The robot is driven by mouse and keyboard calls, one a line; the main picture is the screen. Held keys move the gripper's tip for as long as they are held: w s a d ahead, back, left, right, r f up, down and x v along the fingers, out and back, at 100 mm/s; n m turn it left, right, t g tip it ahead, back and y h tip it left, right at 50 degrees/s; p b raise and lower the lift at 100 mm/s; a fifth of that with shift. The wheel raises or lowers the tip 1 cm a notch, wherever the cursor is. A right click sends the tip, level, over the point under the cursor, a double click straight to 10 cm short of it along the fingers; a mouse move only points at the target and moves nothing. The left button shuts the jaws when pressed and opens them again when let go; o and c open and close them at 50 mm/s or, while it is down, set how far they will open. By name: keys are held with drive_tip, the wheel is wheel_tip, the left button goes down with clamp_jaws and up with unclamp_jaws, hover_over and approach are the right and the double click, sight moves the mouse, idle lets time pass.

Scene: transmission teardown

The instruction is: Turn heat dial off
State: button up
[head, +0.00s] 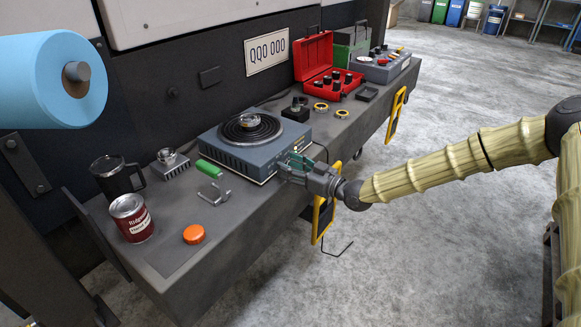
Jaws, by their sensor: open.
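A blue-grey hot plate (229,155) with a black coil burner (236,135) stands on the dark bench. A small shiny metal part (249,120) sits on the coil. My gripper (284,164) is open at the right end of the hot plate's front face, with its fingers toward it. I cannot tell whether the fingers touch the face. The heat dial cannot be made out; my gripper covers that end of the front.
A green-handled tool (211,169), a black mug (118,177), a red-labelled can (131,218) and an orange cap (194,234) lie to the left. A red toolbox (314,56) stands behind right. Yellow-framed items (322,219) hang on the bench's front.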

drive_tip(key=c, duration=1)
drive_tip(key=shift+n, duration=0.3)
drive_tip(key=n, duration=0.3)
drive_tip(key=shift+b, duration=0.35)
drive_tip(key=shift+n+b, duration=0.4)
drive_tip(key=shift+n, duration=1.6)
